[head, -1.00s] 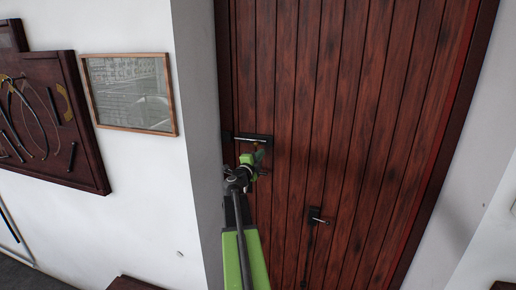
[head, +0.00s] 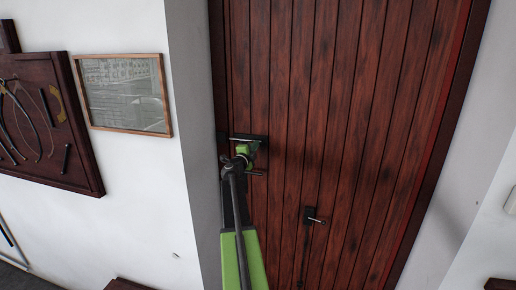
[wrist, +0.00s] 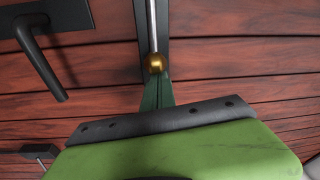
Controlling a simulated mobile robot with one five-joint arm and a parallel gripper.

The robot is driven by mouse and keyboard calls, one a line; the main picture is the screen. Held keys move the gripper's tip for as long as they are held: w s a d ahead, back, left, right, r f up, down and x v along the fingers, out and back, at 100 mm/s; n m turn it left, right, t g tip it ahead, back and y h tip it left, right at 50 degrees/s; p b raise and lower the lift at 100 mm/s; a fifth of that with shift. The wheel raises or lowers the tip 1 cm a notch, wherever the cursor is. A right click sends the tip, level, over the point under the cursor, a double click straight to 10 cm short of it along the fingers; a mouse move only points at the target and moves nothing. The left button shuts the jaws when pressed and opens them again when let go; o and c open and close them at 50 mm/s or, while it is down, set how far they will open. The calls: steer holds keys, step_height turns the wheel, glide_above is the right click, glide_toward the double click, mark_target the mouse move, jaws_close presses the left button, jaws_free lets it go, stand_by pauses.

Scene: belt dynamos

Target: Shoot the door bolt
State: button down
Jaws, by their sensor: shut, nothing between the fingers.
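The door bolt (head: 242,137) is a pale metal rod on a dark plate, mounted across the left edge of the dark red plank door (head: 345,110). In the wrist view the bolt's silver rod (wrist: 153,22) ends in view at a round brass knob (wrist: 155,63). My gripper (head: 252,148) is at the bolt's right part and hides some of it in the head view. In the wrist view the fingers of my gripper (wrist: 157,88) are shut and empty, with their tips right at the knob. I cannot tell whether they touch it.
A black lever handle (wrist: 38,48) stands out beside the bolt. A second dark fitting with a small lever (head: 313,217) is lower on the door. A framed picture (head: 124,95) and a tool board (head: 45,125) hang on the white wall to the left.

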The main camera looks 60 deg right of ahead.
steer(key=w, duration=0.1)
steer(key=w+a, duration=0.1)
steer(key=w, duration=0.2)
steer(key=shift+w+a, duration=0.3)
steer(key=shift+w, duration=0.05)
steer(key=shift+r, duration=0.1)
steer(key=s+a, duration=0.5)
steer(key=a, duration=0.3)
steer(key=shift+s, duration=0.15)
steer(key=shift+s+d, duration=0.1)
stand_by(0.3)
